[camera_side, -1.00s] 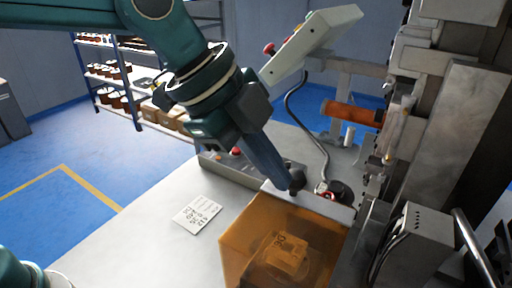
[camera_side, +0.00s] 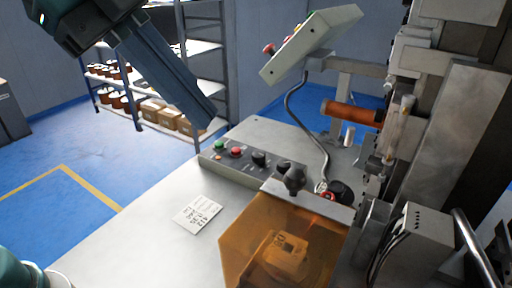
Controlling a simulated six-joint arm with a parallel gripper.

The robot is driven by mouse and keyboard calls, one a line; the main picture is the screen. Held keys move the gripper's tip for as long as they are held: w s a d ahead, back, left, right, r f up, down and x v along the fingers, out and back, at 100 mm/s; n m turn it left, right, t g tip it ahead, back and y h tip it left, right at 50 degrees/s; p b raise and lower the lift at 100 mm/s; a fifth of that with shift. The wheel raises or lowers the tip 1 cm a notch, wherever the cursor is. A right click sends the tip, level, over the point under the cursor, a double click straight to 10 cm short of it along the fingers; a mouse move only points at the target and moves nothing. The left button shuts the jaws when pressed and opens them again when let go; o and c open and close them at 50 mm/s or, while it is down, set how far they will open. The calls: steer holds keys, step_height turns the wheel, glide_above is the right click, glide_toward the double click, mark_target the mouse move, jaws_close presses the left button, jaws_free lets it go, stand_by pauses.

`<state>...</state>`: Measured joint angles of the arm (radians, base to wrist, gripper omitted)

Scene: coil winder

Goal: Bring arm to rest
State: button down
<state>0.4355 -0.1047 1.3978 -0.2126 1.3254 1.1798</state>
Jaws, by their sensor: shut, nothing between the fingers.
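My gripper (camera_side: 212,119) is at the upper left, raised above the left back edge of the grey worktable (camera_side: 150,235). Its long dark blue-grey fingers point down and to the right. They are together, with nothing held between them. The gripper is apart from the control strip and from the coil winder (camera_side: 445,130) on the right. The rest of my arm runs out of the top left of the picture.
A control strip (camera_side: 247,167) with buttons and black knobs lies behind an orange transparent cover (camera_side: 240,235). A white printed card (camera_side: 197,213) lies on the table. A tilted button panel (camera_side: 312,42) stands behind. Shelves with coils (camera_side: 150,80) are at the back left.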

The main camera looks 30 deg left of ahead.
steer(key=s+a+f+n+y, duration=0.2)
steer(key=s+a+f+n, duration=0.1)
steer(key=a+f+n, duration=0.4)
steer(key=s+a+f+n+t+y, duration=0.1)
steer(key=s+a+f+n+y, duration=0.1)
steer(key=a+f+n, duration=0.6)
steer(key=s+n, duration=0.1)
steer(key=n, duration=0.2)
steer(key=shift+s+a+n+y, duration=0.15)
steer(key=shift+a+n+y, duration=0.1)
steer(key=shift+n+y, duration=0.05)
